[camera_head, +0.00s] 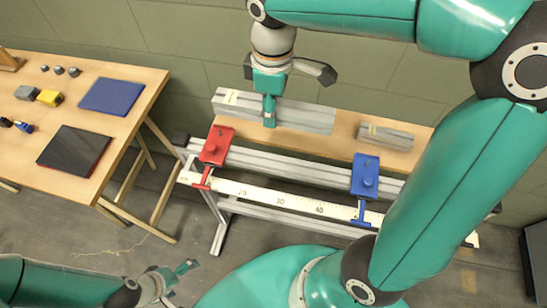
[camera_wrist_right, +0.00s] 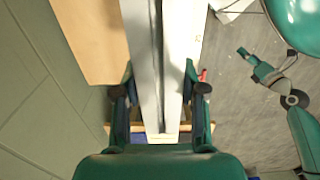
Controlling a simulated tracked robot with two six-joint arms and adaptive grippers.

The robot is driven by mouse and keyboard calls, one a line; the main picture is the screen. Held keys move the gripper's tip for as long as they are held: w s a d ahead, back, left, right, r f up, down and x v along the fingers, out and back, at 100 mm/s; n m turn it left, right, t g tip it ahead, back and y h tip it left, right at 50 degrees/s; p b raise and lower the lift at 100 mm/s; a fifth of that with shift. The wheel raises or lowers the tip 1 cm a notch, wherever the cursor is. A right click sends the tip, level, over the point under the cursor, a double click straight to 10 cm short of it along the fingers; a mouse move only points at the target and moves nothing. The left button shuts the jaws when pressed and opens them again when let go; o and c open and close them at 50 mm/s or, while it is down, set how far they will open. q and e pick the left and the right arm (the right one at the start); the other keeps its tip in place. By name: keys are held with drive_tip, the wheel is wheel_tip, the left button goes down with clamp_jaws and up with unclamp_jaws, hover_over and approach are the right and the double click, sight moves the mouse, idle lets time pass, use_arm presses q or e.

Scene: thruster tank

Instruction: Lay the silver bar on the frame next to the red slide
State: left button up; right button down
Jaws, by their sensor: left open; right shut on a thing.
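The bar also runs between the fingers in the right wrist view (camera_wrist_right: 174,60). It shows over the wooden shelf behind the frame; I cannot tell whether it touches the shelf. The red slide (camera_head: 217,147) sits at the left end of the metal frame (camera_head: 277,165), in front of the bar's left part. My left gripper (camera_head: 181,279) is open and empty at the bottom left, low and well away from the frame.
A blue slide (camera_head: 365,178) sits on the frame's right part. A white ruler (camera_head: 270,195) runs along its front. A shorter grey bar (camera_head: 385,136) lies on the wooden shelf (camera_head: 345,123). A wooden table (camera_head: 60,103) with small items stands at the left.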

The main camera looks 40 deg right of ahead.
hover_over(273, 160)
wheel_tip(273, 160, down, 14)
drive_tip(key=shift+b, duration=0.4)
drive_tip(key=shift+f, duration=2.15)
drive_tip(key=shift+f+b, duration=0.1)
drive_tip(key=shift+b, duration=0.25)
drive_tip(key=c, duration=0.7)
unclamp_jaws()
drive_tip(key=shift+o, duration=0.2)
drive_tip(key=shift+r, duration=0.25)
wheel_tip(273, 160, up, 12)
drive_tip(key=p, duration=0.1)
